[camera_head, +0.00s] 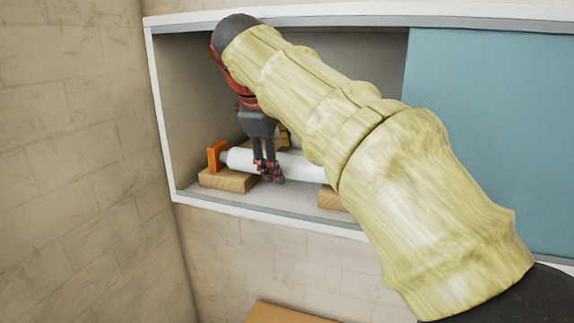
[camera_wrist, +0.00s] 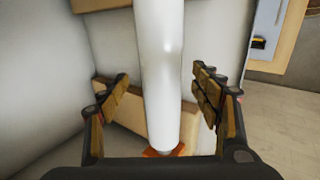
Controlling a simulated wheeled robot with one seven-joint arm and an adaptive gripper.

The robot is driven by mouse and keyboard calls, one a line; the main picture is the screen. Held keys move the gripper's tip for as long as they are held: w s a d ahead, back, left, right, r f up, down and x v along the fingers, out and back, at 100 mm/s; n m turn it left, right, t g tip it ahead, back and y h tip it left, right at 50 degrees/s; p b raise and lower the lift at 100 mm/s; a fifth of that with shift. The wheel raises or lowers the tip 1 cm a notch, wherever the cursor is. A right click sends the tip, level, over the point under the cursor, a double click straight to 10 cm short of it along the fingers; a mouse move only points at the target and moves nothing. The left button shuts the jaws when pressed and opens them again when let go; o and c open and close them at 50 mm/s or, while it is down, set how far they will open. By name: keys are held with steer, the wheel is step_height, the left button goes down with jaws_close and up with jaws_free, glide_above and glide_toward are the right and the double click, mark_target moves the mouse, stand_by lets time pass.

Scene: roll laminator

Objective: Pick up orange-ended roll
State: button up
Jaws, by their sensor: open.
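The orange-ended roll (camera_head: 303,167) is a white cylinder lying across wooden blocks inside a white-framed cabinet. Its square orange end (camera_head: 217,156) is at the left in the head view. My gripper (camera_head: 268,174) reaches down to the roll near its left part, with the fingers in front of it in that view. In the wrist view the white roll (camera_wrist: 162,60) runs between the two open fingers of my gripper (camera_wrist: 160,82), with gaps on both sides. A bit of the orange end (camera_wrist: 165,152) shows at the bottom. The roll's right part is hidden behind my arm.
A left wooden block (camera_head: 228,180) and a right one (camera_head: 330,200) support the roll. A teal panel (camera_head: 490,130) covers the cabinet's right side. The cabinet's white front edge (camera_head: 250,218) runs below. A yellowish thing (camera_head: 284,138) behind my gripper is mostly hidden.

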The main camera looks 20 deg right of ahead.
steer(key=shift+x, duration=1)
steer(key=shift+s+a, duration=0.1)
steer(key=shift+s, duration=0.05)
steer(key=c, duration=0.3)
jaws_close()
steer(key=shift+r, duration=0.1)
